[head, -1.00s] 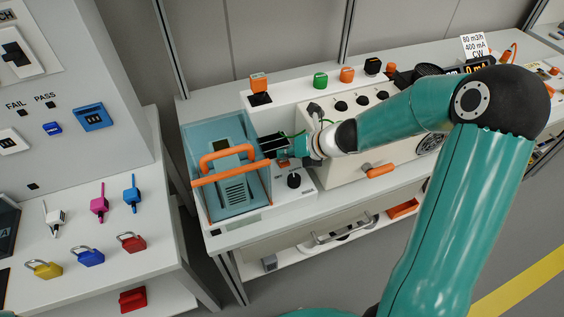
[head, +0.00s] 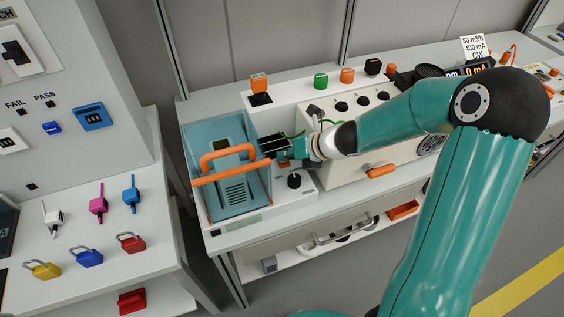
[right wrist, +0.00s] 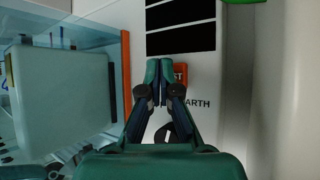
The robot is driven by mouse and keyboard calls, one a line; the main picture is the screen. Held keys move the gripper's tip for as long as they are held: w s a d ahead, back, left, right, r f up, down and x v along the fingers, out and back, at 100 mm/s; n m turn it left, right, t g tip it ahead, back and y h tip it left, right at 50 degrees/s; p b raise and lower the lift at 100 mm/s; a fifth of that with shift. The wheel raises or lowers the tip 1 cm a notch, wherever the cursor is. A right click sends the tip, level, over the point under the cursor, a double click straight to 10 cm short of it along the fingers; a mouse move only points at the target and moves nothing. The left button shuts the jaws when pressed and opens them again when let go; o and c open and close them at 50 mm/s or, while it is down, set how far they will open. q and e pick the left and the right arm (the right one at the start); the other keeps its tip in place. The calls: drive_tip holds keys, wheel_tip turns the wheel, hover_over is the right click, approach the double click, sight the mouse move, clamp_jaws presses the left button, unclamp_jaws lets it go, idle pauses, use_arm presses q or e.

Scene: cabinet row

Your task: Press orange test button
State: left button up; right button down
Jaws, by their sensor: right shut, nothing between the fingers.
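The orange test button (right wrist: 181,74) sits on a white panel in the right wrist view. My right gripper (right wrist: 158,66) is shut and empty. Its fingertips overlap the button's left part in that view; I cannot tell whether they touch it. In the head view the right gripper (head: 284,154) is over the white panel, just right of the clear blue box, and largely hides the button. My left gripper is not in view.
The clear blue box (head: 232,205) with orange handle bars stands close left of the gripper. A black knob (head: 294,181) is in front. A beige unit with black knobs (head: 341,106) stands to the right. Black stripes (right wrist: 180,28) mark the panel behind the fingertips.

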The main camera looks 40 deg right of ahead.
drive_tip(key=shift+s+f+b, duration=0.25)
drive_tip(key=shift+f+b, duration=0.05)
drive_tip(key=shift+f, duration=0.4)
idle(0.3)
drive_tip(key=shift+r, duration=0.1)
drive_tip(key=shift+w+d+r+p, duration=0.15)
drive_tip(key=shift+d+r+p, duration=0.15)
drive_tip(key=shift+r+p, duration=0.4)
drive_tip(key=shift+d+r, duration=0.15)
drive_tip(key=shift+d, duration=0.05)
drive_tip(key=shift+w+p, duration=0.1)
drive_tip(key=shift+p, duration=0.2)
drive_tip(key=shift+r, duration=0.2)
wheel_tip(320, 180, up, 5)
drive_tip(key=p, duration=0.5)
drive_tip(key=shift+f, duration=0.15)
